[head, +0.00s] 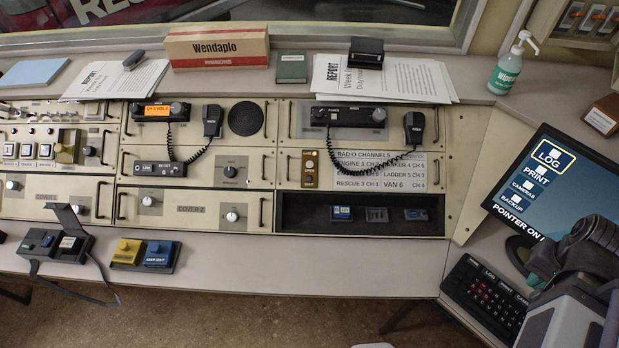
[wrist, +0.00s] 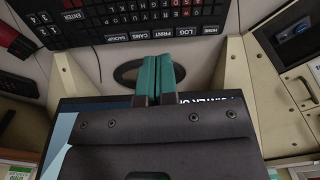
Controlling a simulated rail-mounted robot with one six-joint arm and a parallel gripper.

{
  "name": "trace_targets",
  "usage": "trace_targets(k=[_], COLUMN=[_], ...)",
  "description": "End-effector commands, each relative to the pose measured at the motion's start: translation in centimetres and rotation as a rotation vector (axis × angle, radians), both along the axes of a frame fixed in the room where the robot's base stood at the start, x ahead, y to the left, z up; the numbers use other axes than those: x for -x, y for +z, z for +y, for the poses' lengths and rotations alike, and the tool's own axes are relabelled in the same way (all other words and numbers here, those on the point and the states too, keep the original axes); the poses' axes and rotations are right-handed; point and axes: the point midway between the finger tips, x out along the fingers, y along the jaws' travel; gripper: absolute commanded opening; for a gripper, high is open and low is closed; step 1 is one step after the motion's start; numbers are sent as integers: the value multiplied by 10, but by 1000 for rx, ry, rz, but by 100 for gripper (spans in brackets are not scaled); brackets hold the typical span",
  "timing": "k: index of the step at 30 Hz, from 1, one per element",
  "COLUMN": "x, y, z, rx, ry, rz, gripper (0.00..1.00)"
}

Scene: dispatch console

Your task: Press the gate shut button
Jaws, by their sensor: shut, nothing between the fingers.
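My gripper (head: 537,281) is at the far right of the head view, low in front of the monitor and beside the black keyboard. In the wrist view its teal fingers (wrist: 158,76) are shut together and empty.
The monitor (head: 548,185) and keyboard (head: 487,298) are close to my gripper; the keyboard also shows in the wrist view (wrist: 130,20). The console face has radios with coiled cords (head: 389,150) and a dark recess (head: 300,215).

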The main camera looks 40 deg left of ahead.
Motion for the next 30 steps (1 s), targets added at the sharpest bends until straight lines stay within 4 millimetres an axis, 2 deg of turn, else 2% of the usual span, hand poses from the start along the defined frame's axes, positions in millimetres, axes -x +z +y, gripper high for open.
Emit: trace_targets(k=[20, 23, 26, 29, 30], x=[0, 0, 1, 2, 3], y=[0, -2, -7, -15, -19], z=[0, 5, 24, 60, 79], rx=[0, 0, 0, 0, 0], ry=[0, 12, 58, 147, 192], rz=[0, 0, 0, 0, 0], gripper=[0, 0, 0, 0, 0])
